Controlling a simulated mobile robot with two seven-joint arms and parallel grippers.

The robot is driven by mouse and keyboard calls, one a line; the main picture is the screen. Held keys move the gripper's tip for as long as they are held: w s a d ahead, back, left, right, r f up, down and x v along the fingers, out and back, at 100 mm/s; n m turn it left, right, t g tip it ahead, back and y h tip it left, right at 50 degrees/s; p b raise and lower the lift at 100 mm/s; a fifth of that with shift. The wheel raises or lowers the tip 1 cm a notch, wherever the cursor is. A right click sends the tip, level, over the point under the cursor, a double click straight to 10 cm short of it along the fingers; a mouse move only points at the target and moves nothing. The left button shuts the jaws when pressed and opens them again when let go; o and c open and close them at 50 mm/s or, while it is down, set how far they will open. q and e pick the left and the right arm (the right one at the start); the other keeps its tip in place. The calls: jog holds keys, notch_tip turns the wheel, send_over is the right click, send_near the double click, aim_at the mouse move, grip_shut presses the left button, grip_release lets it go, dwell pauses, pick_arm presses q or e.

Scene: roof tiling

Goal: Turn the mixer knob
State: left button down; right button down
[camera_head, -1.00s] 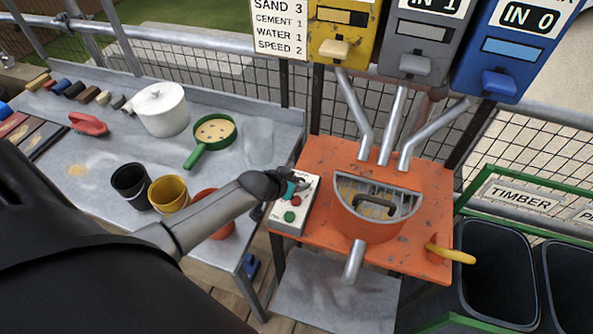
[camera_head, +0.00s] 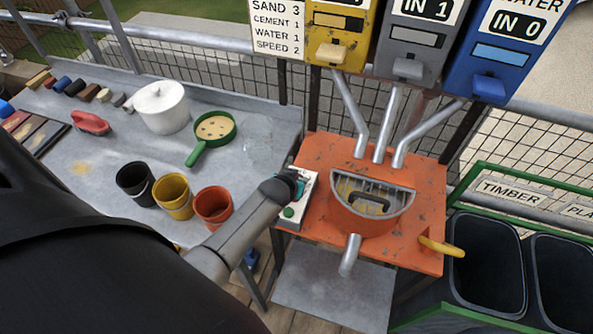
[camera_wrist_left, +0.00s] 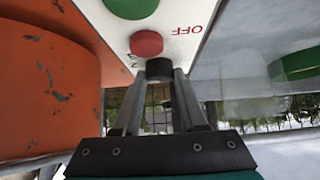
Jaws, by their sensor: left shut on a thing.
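The mixer's white control box (camera_head: 310,187) sits at the left edge of the orange mixer table (camera_head: 318,150). In the left wrist view the box panel (camera_wrist_left: 190,14) carries a green button (camera_wrist_left: 131,5), a red button (camera_wrist_left: 147,43), the letters OFF and a small dark knob (camera_wrist_left: 159,69). My left gripper (camera_wrist_left: 160,78) has its fingers closed on the knob. In the head view the left gripper (camera_head: 296,182) covers the knob and part of the box; a green button (camera_head: 289,211) shows below it. My right gripper is not in view.
The orange mixer drum (camera_head: 362,218) with its grille stands right of the box. Yellow, grey and blue hoppers (camera_head: 338,40) hang above. Black, yellow and terracotta pots (camera_head: 213,207) and a green sieve (camera_head: 213,133) stand on the grey table to the left.

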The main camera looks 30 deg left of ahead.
pick_arm(q)
jog(key=shift+c, duration=2.3)
grip_release()
jog(key=p+v, duration=0.4)
jog(key=v, duration=1.1)
jog(key=shift+r, duration=0.2)
